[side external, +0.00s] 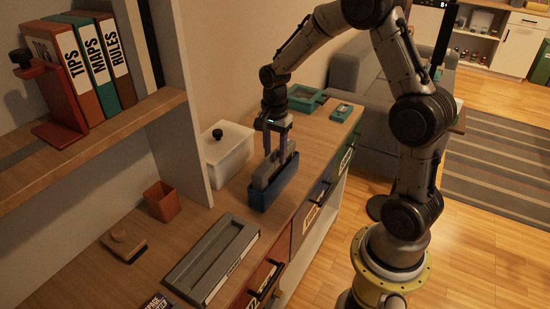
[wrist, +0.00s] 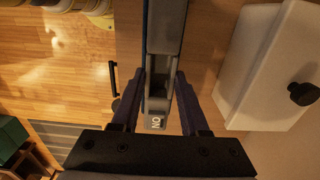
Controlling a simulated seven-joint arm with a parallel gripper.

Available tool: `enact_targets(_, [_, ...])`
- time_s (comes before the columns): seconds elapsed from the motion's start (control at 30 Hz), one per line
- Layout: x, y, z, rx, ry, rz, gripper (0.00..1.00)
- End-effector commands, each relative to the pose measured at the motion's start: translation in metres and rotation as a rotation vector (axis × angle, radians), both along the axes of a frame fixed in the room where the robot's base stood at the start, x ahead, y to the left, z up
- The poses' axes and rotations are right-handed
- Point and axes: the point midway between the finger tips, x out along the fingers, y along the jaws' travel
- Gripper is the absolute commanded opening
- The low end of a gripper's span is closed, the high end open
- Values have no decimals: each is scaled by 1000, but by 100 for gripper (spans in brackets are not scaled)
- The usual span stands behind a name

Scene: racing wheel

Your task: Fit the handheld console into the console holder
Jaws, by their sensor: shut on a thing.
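The grey handheld console (side external: 270,174) stands on edge at the blue console holder (side external: 272,194), its upper part showing above the holder's rim. Its lower part is hidden by the holder's wall, so I cannot tell how deep it sits. My gripper (side external: 277,150) points down from above and is shut on the console. In the wrist view the console (wrist: 164,40) runs between my two fingers (wrist: 160,88), with "ON" lettering near its lower end. A thin blue strip shows along its left side there.
A white lidded box (side external: 229,155) stands close behind the holder; it also shows in the wrist view (wrist: 270,65). A grey tray (side external: 212,262), an orange cup (side external: 161,201) and a brown block (side external: 124,243) lie nearer. Teal items (side external: 305,98) are farther along the counter.

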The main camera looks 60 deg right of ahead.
Motion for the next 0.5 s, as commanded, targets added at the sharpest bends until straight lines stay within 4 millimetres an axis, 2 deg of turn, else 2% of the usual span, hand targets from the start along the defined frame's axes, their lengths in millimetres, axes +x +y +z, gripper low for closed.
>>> enact_targets(0.13, [0, 0, -16, 0, 0, 0, 0])
enact_targets(0.5, [0, 0, -20, 0, -1, 0, 0])
